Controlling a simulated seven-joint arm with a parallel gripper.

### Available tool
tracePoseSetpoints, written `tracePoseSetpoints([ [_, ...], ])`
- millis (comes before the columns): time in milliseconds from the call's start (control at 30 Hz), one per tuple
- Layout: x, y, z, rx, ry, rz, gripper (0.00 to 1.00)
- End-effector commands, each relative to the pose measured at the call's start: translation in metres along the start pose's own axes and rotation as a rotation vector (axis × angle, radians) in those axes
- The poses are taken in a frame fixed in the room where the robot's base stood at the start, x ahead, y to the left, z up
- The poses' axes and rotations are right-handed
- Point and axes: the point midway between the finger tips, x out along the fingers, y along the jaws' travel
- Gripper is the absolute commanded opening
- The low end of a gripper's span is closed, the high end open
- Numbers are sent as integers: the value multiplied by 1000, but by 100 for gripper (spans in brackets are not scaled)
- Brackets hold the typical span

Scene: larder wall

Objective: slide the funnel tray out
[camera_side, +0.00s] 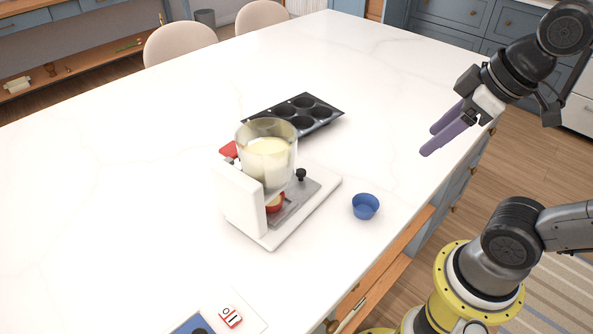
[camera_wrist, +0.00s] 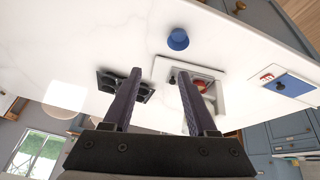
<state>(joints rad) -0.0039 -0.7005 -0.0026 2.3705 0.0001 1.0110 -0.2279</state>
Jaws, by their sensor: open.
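The funnel tray (camera_side: 303,191) is a grey plate with a black knob (camera_side: 301,174) at its right end and a red funnel (camera_side: 275,203) in it. It sits in the white dispenser (camera_side: 240,201), under a clear hopper (camera_side: 266,150) of pale powder or batter. My gripper (camera_side: 430,140) is open and empty, with purple fingers, raised well to the right of the dispenser and apart from it. In the wrist view, the fingers (camera_wrist: 159,72) partly hide the dispenser (camera_wrist: 214,68), and the tray is hard to make out.
A small blue cup (camera_side: 365,207) stands just right of the dispenser. A dark muffin tin (camera_side: 326,126) lies behind it. A red-and-white switch (camera_side: 230,317) and a blue pad (camera_side: 188,326) lie at the front. The white counter is clear at left and between tin and right edge.

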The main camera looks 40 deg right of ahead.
Motion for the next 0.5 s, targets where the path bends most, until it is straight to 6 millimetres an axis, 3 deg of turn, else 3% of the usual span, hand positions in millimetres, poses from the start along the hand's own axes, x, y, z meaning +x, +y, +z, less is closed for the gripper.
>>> tracePoseSetpoints([
  [267,-11,6,-78,-281,-107,-60,58],
  [500,20,-2,-154,-506,-225,-144,58],
])
